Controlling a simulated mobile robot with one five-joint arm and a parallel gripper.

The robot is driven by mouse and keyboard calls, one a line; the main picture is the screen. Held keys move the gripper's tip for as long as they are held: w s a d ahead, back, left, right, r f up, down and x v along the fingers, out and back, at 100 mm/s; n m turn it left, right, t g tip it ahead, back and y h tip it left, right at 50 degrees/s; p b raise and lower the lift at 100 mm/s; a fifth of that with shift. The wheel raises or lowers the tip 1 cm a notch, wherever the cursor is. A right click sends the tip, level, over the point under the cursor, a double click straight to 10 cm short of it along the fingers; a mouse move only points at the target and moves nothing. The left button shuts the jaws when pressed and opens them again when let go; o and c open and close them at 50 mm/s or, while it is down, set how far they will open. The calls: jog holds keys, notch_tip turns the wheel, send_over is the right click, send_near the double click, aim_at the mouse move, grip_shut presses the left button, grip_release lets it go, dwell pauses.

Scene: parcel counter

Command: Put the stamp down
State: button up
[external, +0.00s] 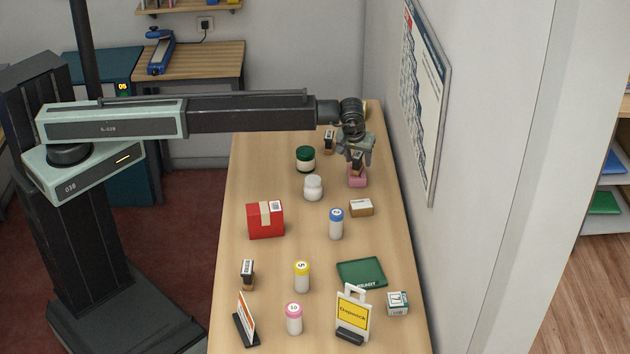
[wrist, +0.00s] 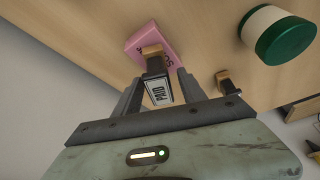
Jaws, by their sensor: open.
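A stamp (external: 357,160) with a dark body and wooden part is on the pink block (external: 357,181), at the far right of the counter by the wall. In the wrist view the stamp (wrist: 157,88) shows a pale label with dark lettering, and its wooden end overlaps the pink block (wrist: 164,38). My gripper (external: 356,154) is open around the stamp, with one finger on each side. The wrist view also shows my gripper (wrist: 157,90) from behind. Whether the stamp touches a finger cannot be told.
A second stamp (external: 329,140) and a green-lidded jar (external: 305,160) stand to the left. A white jar (external: 313,189), brown box (external: 361,208), red parcel (external: 266,220) and blue-capped bottle (external: 336,224) stand nearer. The wall is close on the right. The counter's left edge is mostly clear.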

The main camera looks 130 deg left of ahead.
jog(key=p+v, duration=0.9)
jog(key=v, duration=0.1)
jog(key=shift+d+r, duration=0.25)
jog(key=shift+r, duration=0.1)
jog(key=shift+w, duration=0.1)
jog(key=w+d+m+h, duration=0.1)
jog(key=w+d+m, duration=0.15)
jog(key=d, duration=0.85)
jog(key=w+d+f+m+t, duration=0.1)
jog(key=d+m, duration=0.3)
jog(key=d, duration=0.7)
jog(key=w+d+m+h, duration=0.1)
jog(key=d+m, duration=0.2)
jog(key=d, duration=0.9)
jog(key=s+d+m, duration=0.3)
jog(key=d+m, duration=0.1)
jog(key=d, duration=0.6)
jog(key=s+d+m+h, duration=0.1)
jog(key=s+d+m, duration=0.3)
jog(key=d, duration=0.7)
jog(key=s+d+m+h, duration=0.1)
jog(key=s+d+m, duration=0.2)
jog(key=d, duration=0.7)
jog(key=shift+s+d+f+m+t, duration=0.2)
jog(key=shift+d+f+m+t, duration=0.2)
jog(key=shift+m, duration=0.55)
jog(key=shift+a, duration=0.1)
